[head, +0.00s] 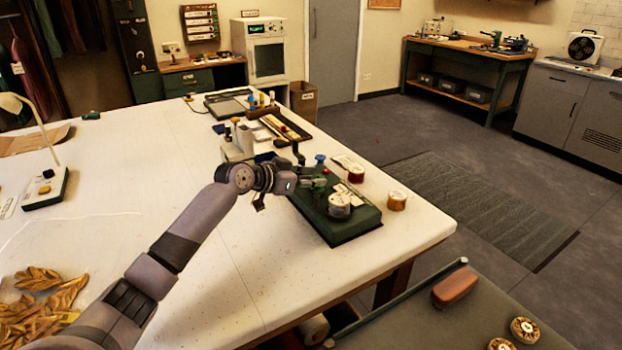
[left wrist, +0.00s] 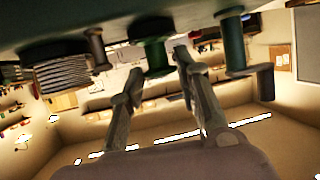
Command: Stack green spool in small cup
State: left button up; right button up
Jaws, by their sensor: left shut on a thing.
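My left gripper (head: 308,184) reaches over the left part of a dark green base (head: 352,229) on the white table. In the left wrist view, which looks upside down, the fingers of my left gripper (left wrist: 158,66) lie on either side of a green spool (left wrist: 153,54), shut on it. The spool is upright at the base; I cannot tell whether it still touches it. In the head view the fingers largely hide the spool. I cannot make out the small cup for certain. My right gripper is not in view.
A grey ribbed spool (head: 339,206) stands on the base close to my left gripper. A red spool (head: 356,174) and an orange spool (head: 396,200) stand nearby. A blue-topped item (head: 320,159) is just behind. The table (head: 300,285) is bare in front.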

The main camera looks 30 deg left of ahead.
pick_arm(q)
jog(key=shift+f, duration=0.25)
jog(key=o, duration=0.9)
jog(key=shift+c, duration=0.2)
jog(key=shift+r, duration=0.1)
jog(key=shift+r, duration=0.3)
jog(key=shift+s+a, duration=0.2)
jog(key=shift+s, duration=0.15)
jog(key=b+v, duration=0.2)
jog(key=v, duration=0.9)
